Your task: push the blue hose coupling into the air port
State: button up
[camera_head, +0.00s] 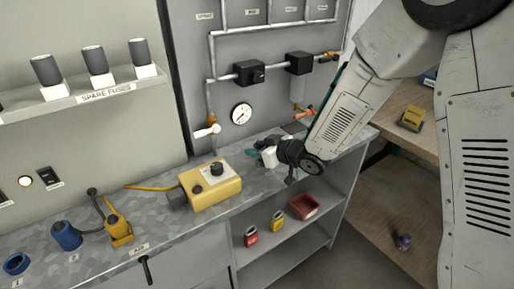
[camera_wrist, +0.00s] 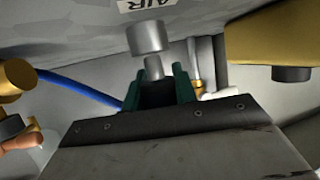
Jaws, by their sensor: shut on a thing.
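My gripper (camera_wrist: 158,92) has green fingers, shut on the hose coupling. The coupling's grey metal nose (camera_wrist: 153,68) stands out between the fingertips, and its blue hose (camera_wrist: 80,87) runs off to the left; its body is mostly hidden in the jaws. A wider grey cylinder, which looks like the air port (camera_wrist: 147,37), is straight ahead of the nose, below a label reading AIR (camera_wrist: 150,4). The nose overlaps the port's lower edge in this view; I cannot tell whether it has entered. In the head view my gripper (camera_head: 258,149) is low over the far end of the bench; coupling and port are not distinguishable there.
A yellow box (camera_head: 212,188) stands on the grey bench (camera_head: 165,222), left of my gripper. Pipes with a gauge (camera_head: 241,113), a white-handled valve (camera_head: 207,131) and an orange handle (camera_head: 304,112) are on the wall behind. A shelf below holds a red tray (camera_head: 304,206).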

jog(key=shift+f, duration=1.1)
jog(key=o, duration=1.1)
jog(key=shift+v, duration=3.9)
